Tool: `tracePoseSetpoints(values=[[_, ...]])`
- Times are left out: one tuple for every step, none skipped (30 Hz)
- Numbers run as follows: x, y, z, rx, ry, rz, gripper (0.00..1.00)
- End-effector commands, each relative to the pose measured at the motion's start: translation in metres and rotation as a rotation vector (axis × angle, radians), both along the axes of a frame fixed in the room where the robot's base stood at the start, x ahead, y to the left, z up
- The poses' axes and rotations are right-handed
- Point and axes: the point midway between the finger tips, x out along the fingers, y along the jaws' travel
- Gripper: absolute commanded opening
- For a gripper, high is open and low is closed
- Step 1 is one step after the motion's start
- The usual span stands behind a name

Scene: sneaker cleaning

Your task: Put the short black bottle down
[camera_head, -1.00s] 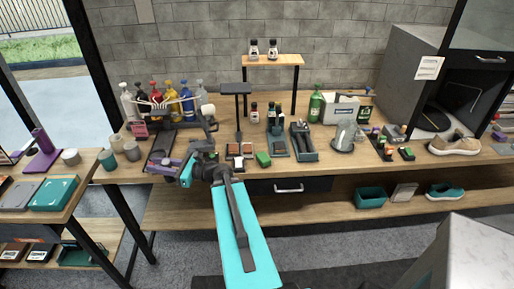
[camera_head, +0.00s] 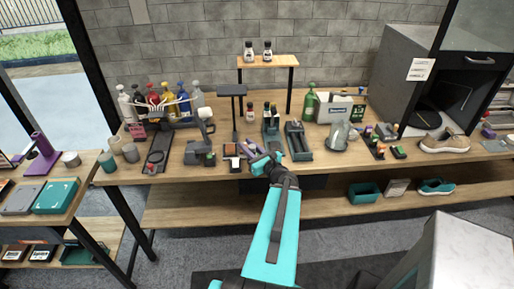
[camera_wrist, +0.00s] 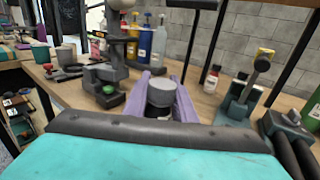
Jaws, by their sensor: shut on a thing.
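My gripper (camera_wrist: 172,98) has purple fingers and is shut on a short dark bottle (camera_wrist: 160,92) with a grey top, seen in the wrist view. In the head view my gripper (camera_head: 247,153) is over the front of the workbench (camera_head: 190,179), left of the dark tray with a trough (camera_head: 299,143). The held bottle is hard to make out there. I cannot tell whether its base touches anything.
A black device with a green knob (camera_head: 202,155) stands left of my gripper. A thin black stand (camera_head: 234,115) rises behind it. A small red-capped bottle (camera_head: 250,114) and a green bottle (camera_head: 310,103) stand further back.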

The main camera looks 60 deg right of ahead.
Motion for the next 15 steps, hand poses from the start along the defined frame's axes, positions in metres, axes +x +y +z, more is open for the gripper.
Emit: tracePoseSetpoints(values=[[-0.012, -0.008, 0.000, 0.000, 0.001, -0.029, 0.00], [-0.017, -0.012, 0.000, 0.000, 0.000, -0.042, 0.00], [-0.023, -0.016, 0.000, 0.000, -0.001, -0.057, 0.00], [-0.027, -0.019, -0.001, 0.000, -0.001, -0.066, 0.00], [-0.030, -0.021, -0.001, 0.000, 0.000, -0.074, 0.00], [-0.034, -0.023, -0.002, 0.000, 0.000, -0.083, 0.00], [-0.035, -0.024, -0.002, -0.001, 0.000, -0.087, 0.00], [-0.037, -0.025, -0.002, -0.001, 0.000, -0.090, 0.00], [-0.038, -0.026, -0.003, -0.001, 0.000, -0.093, 0.00], [-0.038, -0.026, -0.003, -0.001, 0.000, -0.094, 0.00], [-0.038, -0.026, -0.003, -0.001, 0.000, -0.094, 0.00], [-0.038, -0.026, -0.003, -0.001, 0.000, -0.094, 0.00], [-0.038, -0.026, -0.003, -0.001, 0.000, -0.094, 0.00], [-0.038, -0.026, -0.003, -0.001, 0.000, -0.093, 0.00], [-0.038, -0.026, -0.003, -0.001, 0.000, -0.093, 0.00]])
